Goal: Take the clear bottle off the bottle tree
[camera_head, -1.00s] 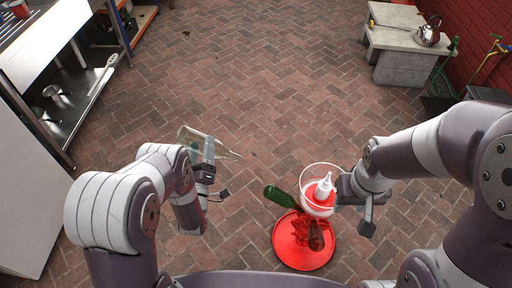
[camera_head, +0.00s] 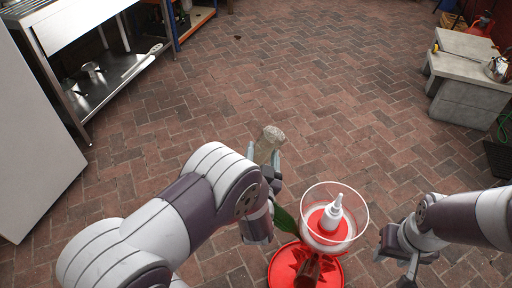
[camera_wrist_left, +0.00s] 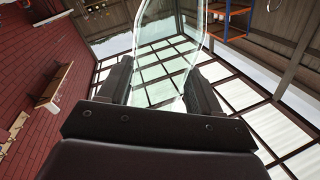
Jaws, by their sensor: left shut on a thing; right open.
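My left gripper (camera_head: 266,165) is shut on the clear bottle (camera_head: 268,142), held in the air off the red bottle tree (camera_head: 290,258), up and left of it in the head view. The bottle's broad end points up in the picture; its lower part is hidden by the gripper. In the left wrist view the clear bottle (camera_wrist_left: 168,50) stands between the two fingers (camera_wrist_left: 160,88). A green bottle (camera_head: 285,220), partly hidden by my left gripper, and a brown bottle (camera_head: 308,272) are on the tree. My right gripper (camera_head: 388,250) is open and empty, right of the tree.
A steel table (camera_head: 60,30) and white cabinet (camera_head: 35,150) stand left, a concrete bench (camera_head: 470,95) far right. The brick floor ahead is clear.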

